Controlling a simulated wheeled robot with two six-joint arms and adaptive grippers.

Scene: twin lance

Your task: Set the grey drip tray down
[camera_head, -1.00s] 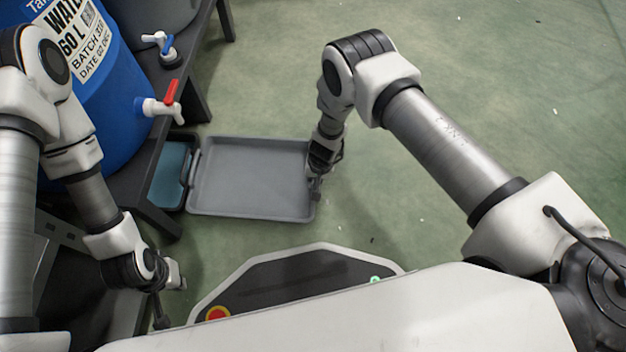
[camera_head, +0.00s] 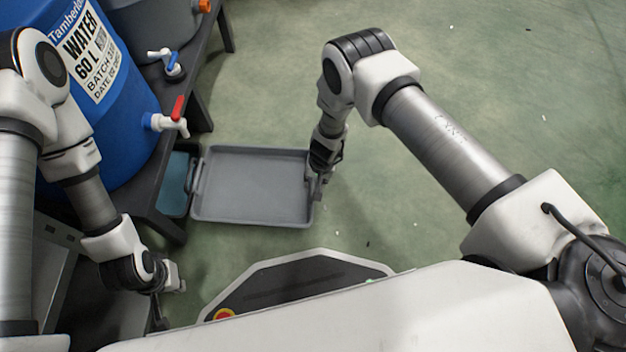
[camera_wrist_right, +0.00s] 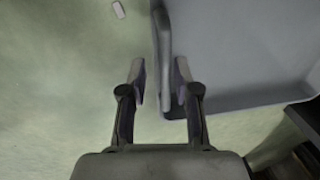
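The grey drip tray (camera_head: 252,180) lies level, apparently on the floor, in the middle of the head view. My right gripper (camera_head: 319,190) is at its right edge. In the right wrist view, the fingers of my right gripper (camera_wrist_right: 160,82) stand apart on either side of the tray's upright grey handle or rim (camera_wrist_right: 161,50). A gap shows on the left side of it, so the gripper looks open. The tray's floor (camera_wrist_right: 240,50) fills the upper right there. My left gripper (camera_head: 172,285) is at the lower left, away from the tray; its fingers are too unclear to read.
A dark bench (camera_head: 150,190) carries a blue water barrel (camera_head: 110,130) with a red-handled tap (camera_head: 172,122). A teal tray (camera_head: 173,185) is left of the grey tray. The green floor (camera_head: 480,80) is clear to the right.

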